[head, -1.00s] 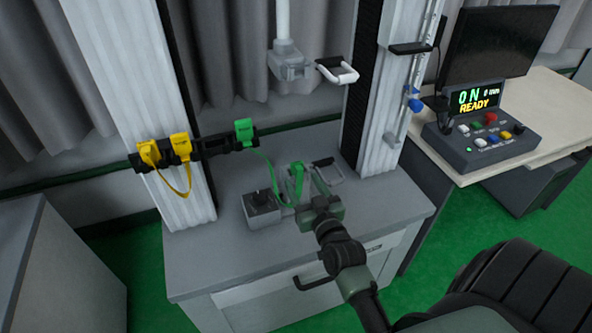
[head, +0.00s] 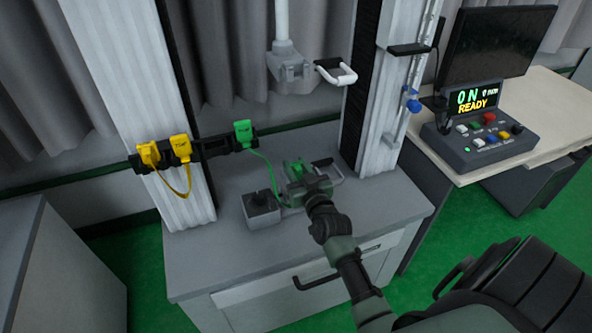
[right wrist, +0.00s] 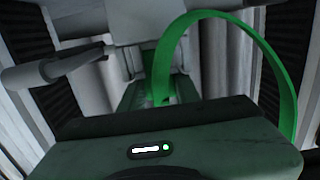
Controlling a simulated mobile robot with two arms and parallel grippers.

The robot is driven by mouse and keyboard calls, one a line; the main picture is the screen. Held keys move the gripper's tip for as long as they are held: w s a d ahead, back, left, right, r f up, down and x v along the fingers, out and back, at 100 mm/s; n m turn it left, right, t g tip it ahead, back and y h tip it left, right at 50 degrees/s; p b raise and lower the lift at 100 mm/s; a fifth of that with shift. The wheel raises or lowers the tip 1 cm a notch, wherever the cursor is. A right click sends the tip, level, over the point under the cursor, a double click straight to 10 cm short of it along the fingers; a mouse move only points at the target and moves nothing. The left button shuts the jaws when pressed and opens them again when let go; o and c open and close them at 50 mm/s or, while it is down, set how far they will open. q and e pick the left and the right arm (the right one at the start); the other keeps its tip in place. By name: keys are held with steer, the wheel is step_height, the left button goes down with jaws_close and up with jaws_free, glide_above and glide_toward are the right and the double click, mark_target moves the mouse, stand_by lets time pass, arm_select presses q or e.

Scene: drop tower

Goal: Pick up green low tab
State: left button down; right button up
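A green strap runs down from the upper green tab (head: 243,131) on the black holder bar to the bench top. Its bright green low tab (head: 297,168) stands over the bench, at my right gripper (head: 300,174). In the right wrist view the green strap (right wrist: 284,75) arches up and over to the right, and bright green (right wrist: 160,78) shows ahead of the palm. The right gripper's fingers are around or right beside the low tab; whether they press on it cannot be told. My left gripper is not in view.
Yellow tabs (head: 181,148) hang on the holder bar at left. A control box (head: 482,130) sits on the right table.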

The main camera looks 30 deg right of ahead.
mark_target(296, 163)
jaws_close()
step_height(296, 163, up, 20)
steer(key=p, duration=0.2)
stand_by(0.5)
steer(key=shift+r+p, duration=0.1)
steer(key=shift+p, duration=0.45)
